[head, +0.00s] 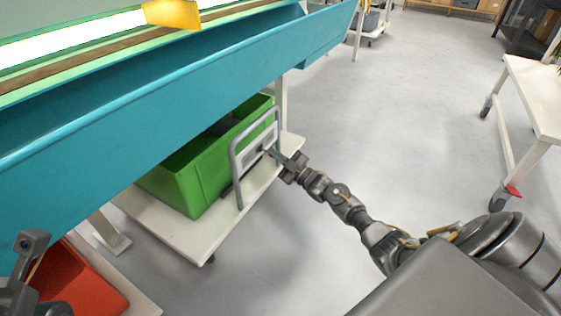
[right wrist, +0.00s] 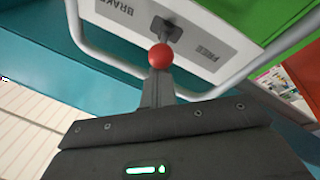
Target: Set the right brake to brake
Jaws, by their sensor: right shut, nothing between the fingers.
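The brake panel (right wrist: 200,45) is a pale plate marked BRAKE and FREE, upside down in the right wrist view. It also shows in the head view (head: 249,162), on the cart's grey tube handle. A red ball knob (right wrist: 160,55) stands out from the panel, between the two words, near a dark mount. I cannot tell clearly which word the lever is set to. My right gripper (head: 270,153) is shut and empty, its tips close to the knob; touching or just apart is unclear. My left gripper (head: 33,243) shows only partly at the lower left.
The white cart (head: 188,235) carries a green crate (head: 190,180) under the blue bench trough (head: 150,120). A red bin (head: 80,285) is at lower left. A white wheeled table (head: 535,100) stands at right. Grey floor (head: 400,110) between is clear.

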